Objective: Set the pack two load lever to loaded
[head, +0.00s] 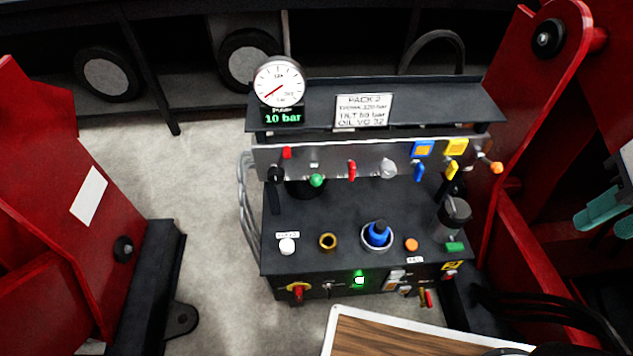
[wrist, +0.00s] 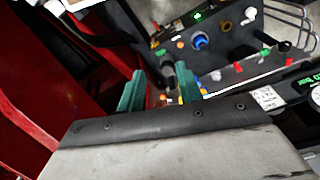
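The pack two unit (head: 330,262) is a dark box with a sign (head: 363,110) reading PACK 2. A metal rail on it carries a black knob (head: 275,174), green knob (head: 316,180), red lever (head: 351,170), grey knob (head: 388,168), blue lever (head: 419,172), yellow lever (head: 452,170) and orange knob (head: 497,168). I cannot read which one is the load lever or its position. My gripper (head: 598,224), with teal fingers, is at the right edge, apart from the unit. In the wrist view, its fingers (wrist: 160,92) are spread with nothing held between them.
A gauge (head: 279,82) with a 10 bar display (head: 282,116) stands at the top left. Red frames flank the unit on the left (head: 50,200) and right (head: 520,230). A dark shelf (head: 430,103) overhangs the rail. A wooden board (head: 400,335) lies in front.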

